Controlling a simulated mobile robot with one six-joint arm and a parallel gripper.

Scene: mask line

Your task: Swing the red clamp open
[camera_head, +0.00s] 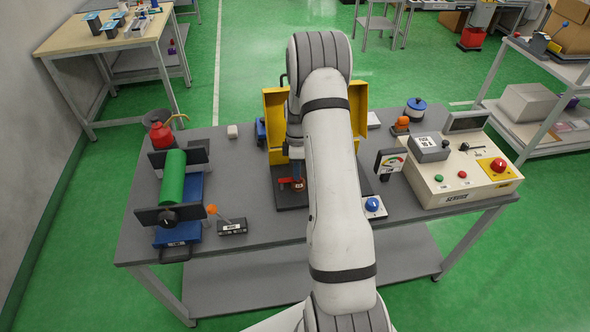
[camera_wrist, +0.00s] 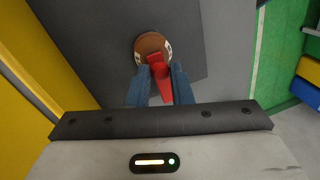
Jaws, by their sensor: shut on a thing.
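The red clamp (camera_head: 289,184) sits on a dark base plate in front of the yellow box, at the middle of the table. In the wrist view the red clamp (camera_wrist: 160,77) has a narrow arm that runs down from a round brown pivot (camera_wrist: 152,45). My gripper (camera_wrist: 158,80) has its two blue fingers on either side of the red arm and is shut on it. In the head view my gripper (camera_head: 297,180) points down at the clamp, and my own arm hides part of the box and the plate.
The yellow box (camera_head: 276,104) stands close behind my gripper. To the left is a blue vise-like fixture with a green cylinder (camera_head: 172,178). To the right are a gauge (camera_head: 390,161), a blue button (camera_head: 373,205) and a control console (camera_head: 455,185).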

